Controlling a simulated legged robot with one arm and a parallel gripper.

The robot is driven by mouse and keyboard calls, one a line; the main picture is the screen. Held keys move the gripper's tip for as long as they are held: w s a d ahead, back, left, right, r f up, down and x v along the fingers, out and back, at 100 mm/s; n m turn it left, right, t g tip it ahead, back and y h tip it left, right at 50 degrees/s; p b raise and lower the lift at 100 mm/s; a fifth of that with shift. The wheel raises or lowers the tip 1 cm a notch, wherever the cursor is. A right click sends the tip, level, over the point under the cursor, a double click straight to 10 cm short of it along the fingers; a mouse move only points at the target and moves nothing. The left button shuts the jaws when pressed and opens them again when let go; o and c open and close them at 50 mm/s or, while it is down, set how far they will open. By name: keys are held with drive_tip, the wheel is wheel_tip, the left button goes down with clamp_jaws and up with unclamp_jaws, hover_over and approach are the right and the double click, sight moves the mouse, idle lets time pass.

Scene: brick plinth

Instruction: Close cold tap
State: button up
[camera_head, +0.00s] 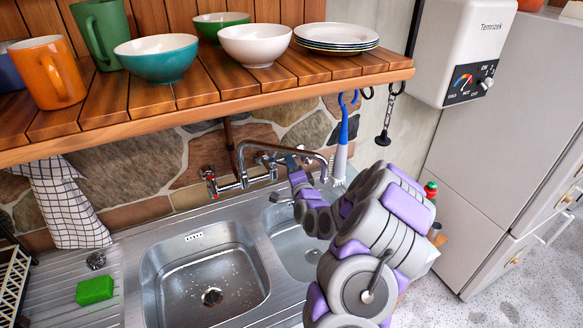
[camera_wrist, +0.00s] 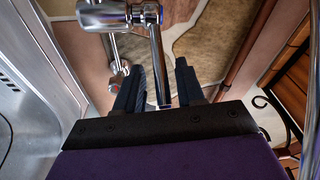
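A chrome wall-mounted mixer tap (camera_head: 240,183) sits on the stone wall above the sink. Its hot handle (camera_head: 207,177), with red on it, is at the left end. The right end, on the cold side, is partly hidden by my gripper (camera_head: 297,163) and the spout (camera_head: 285,147). In the wrist view the chrome tap body (camera_wrist: 118,13) is at the top. My gripper (camera_wrist: 160,85) has its two dark fingers apart. A chrome pipe (camera_wrist: 157,55) shows between them; I cannot tell whether they touch it.
A steel double sink (camera_head: 205,270) lies below the tap. A wooden shelf (camera_head: 220,95) with bowls, mugs and plates is above. A blue-and-white brush (camera_head: 342,145) hangs from it close to my arm. A green sponge (camera_head: 95,290) lies left of the sink. A water heater (camera_head: 460,50) is at right.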

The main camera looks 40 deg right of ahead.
drive_tip(key=shift+c, duration=0.2)
clamp_jaws()
